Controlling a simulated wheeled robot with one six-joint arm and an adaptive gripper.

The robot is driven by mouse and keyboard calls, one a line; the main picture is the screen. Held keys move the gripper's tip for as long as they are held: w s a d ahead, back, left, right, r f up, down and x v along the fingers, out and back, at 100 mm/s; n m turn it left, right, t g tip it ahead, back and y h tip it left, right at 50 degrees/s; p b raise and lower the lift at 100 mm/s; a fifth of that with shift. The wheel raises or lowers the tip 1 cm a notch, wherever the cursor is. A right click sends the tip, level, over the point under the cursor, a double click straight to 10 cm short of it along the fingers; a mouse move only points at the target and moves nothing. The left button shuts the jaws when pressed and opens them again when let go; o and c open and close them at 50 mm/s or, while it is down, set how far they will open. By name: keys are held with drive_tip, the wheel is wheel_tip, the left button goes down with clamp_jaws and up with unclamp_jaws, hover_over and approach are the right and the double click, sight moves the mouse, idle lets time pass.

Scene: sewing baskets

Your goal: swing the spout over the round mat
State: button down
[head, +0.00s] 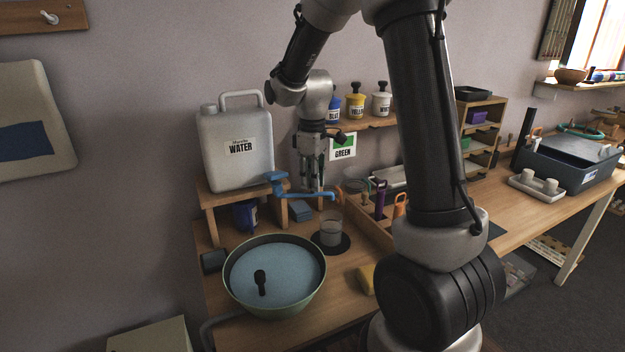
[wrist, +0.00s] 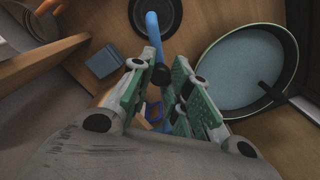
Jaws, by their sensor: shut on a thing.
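The blue spout (head: 322,194) runs sideways from the tap beside the white water jug (head: 238,150). My gripper (head: 311,182) points down and is shut on the spout partway along it. The spout's free end is at the right, above a clear beaker (head: 331,232) on the dark round mat (head: 343,246). In the wrist view the spout (wrist: 153,36) leads from between my fingers (wrist: 160,98) up to the round mat (wrist: 166,32), its far end overlapping the mat. The fingers hide the exact contact.
A green bowl (head: 313,303) of blue liquid stands at the front left of the table. A blue block (head: 300,211) lies behind the mat. A wooden tool rack (head: 369,222) stands right of it, and a yellow sponge (head: 366,280) lies in front.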

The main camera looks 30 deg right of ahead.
drive_tip(key=shift+w, duration=0.15)
drive_tip(key=c, duration=1.3)
unclamp_jaws()
drive_tip(key=shift+r, duration=0.15)
wheel_tip(320, 180, up, 12)
drive_tip(key=s+d+m+t, duration=0.1)
drive_tip(key=s+m, duration=0.3)
drive_tip(key=s, duration=0.8)
drive_tip(key=s+d+r+m+t, duration=0.1)
drive_tip(key=s+d+m+t, duration=0.1)
drive_tip(key=s, duration=1.1)
drive_tip(key=m+t, duration=0.1)
drive_tip(key=m, duration=0.1)
drive_tip(key=shift+s+r+m, duration=0.25)
drive_tip(key=shift+r+m, duration=0.05)
